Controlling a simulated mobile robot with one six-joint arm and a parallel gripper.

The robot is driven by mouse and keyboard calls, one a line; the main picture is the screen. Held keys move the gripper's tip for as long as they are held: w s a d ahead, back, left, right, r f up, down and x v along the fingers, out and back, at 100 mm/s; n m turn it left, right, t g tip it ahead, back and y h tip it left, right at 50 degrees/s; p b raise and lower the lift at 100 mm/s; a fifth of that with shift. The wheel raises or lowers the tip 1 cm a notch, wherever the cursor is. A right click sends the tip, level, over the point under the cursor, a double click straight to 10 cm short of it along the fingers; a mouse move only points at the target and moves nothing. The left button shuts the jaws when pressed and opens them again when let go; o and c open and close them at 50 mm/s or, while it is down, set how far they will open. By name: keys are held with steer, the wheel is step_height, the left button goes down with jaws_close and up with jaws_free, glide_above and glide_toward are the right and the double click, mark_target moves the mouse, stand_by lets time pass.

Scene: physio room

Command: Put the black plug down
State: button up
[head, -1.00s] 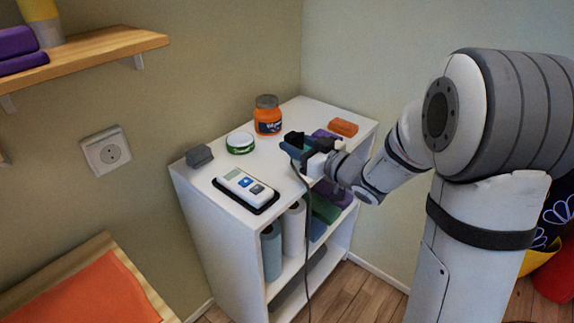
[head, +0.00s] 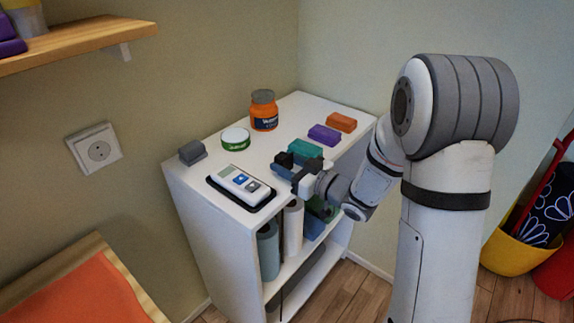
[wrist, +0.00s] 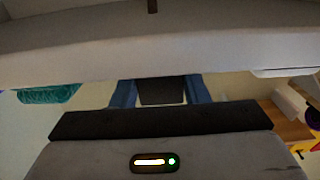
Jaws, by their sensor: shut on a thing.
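The black plug (head: 284,159) is between the fingers of my gripper (head: 287,168), over the front edge of the white shelf unit's top (head: 245,146). In the wrist view the plug (wrist: 162,91) shows as a dark block between two blue fingertips (wrist: 161,93). My gripper is shut on it. I cannot tell whether the plug touches the shelf top or is a little above it. A dark cable (head: 282,295) shows low in front of the unit; its upper run is mostly hidden.
A white device on a black tray (head: 240,186) lies just left of my gripper. A teal block (head: 305,149), a purple block (head: 324,135) and an orange block (head: 342,122) lie right. Behind are an orange jar (head: 264,112), a green-white tin (head: 235,139) and a grey block (head: 192,152). A wall socket (head: 96,149) is left.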

steer(key=shift+f+b, duration=0.5)
steer(key=shift+b, duration=0.05)
steer(key=shift+f, duration=0.1)
steer(key=o, duration=1.3)
steer(key=shift+c, duration=0.2)
